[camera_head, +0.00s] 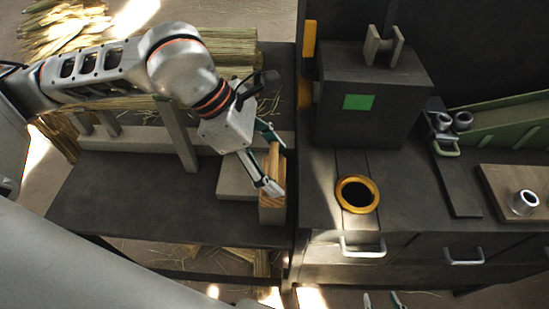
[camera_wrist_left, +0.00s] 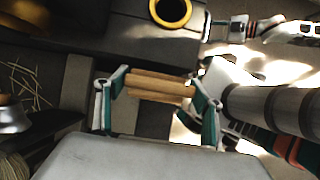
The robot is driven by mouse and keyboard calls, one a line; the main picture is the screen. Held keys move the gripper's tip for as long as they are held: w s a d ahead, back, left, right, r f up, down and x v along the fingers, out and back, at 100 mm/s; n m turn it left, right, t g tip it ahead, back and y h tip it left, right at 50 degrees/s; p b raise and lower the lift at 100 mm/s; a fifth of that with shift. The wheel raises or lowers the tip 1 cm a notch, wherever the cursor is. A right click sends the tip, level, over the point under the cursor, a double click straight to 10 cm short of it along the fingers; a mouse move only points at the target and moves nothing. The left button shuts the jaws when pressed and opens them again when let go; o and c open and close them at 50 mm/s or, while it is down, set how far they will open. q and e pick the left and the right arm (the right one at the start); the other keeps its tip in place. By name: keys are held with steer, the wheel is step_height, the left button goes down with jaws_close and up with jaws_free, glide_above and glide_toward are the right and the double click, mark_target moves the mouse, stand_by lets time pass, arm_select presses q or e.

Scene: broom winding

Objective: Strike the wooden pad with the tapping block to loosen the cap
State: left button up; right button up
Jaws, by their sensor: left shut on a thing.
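A wooden block (camera_head: 278,167) with a striped side stands upright between the fingers of my left gripper (camera_head: 276,164), at the right edge of the left table. My left gripper is shut on it. In the left wrist view the block (camera_wrist_left: 158,86) lies across between both fingers. Whether its lower end touches the table is unclear. A brown wooden board (camera_head: 495,184) at the far right carries a short metal collar (camera_head: 523,202); I cannot tell if these are the pad and cap. My right gripper (camera_head: 383,301) is open and empty at the bottom edge of the head view.
A yellow-rimmed round opening (camera_head: 357,194) sits in the dark right bench. Behind it stands a dark box (camera_head: 372,107) with a green square. A green tray (camera_head: 510,127) is at right. Straw bundles (camera_head: 65,30) lie at left. The left table's front (camera_head: 150,205) is clear.

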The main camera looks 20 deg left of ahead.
arm_select(q)
step_height(320, 180, up, 5)
steer(key=shift+f+p, duration=0.2)
steer(key=shift+p, duration=0.95)
steer(key=shift+r, duration=0.3)
steer(key=shift+f, duration=0.1)
arm_select(e)
steer(key=shift+t, duration=0.3)
steer(key=w+r, duration=0.1)
steer(key=r, duration=0.2)
steer(key=w+r, duration=0.1)
steer(key=shift+w+r, duration=0.25)
steer(key=shift+w, duration=0.1)
steer(key=shift+s+f, duration=0.15)
steer(key=shift+s, duration=0.05)
arm_select(q)
steer(key=shift+r, duration=0.2)
steer(key=shift+r+p, duration=0.5)
steer(key=shift+r, duration=0.2)
step_height(320, 180, up, 2)
steer(key=shift+r+p, duration=0.1)
steer(key=shift+p, duration=0.4)
steer(key=shift+r, duration=0.1)
arm_select(e)
steer(key=r, duration=0.1)
steer(key=w+r, duration=0.1)
steer(key=r, duration=0.1)
steer(key=shift+w, duration=0.1)
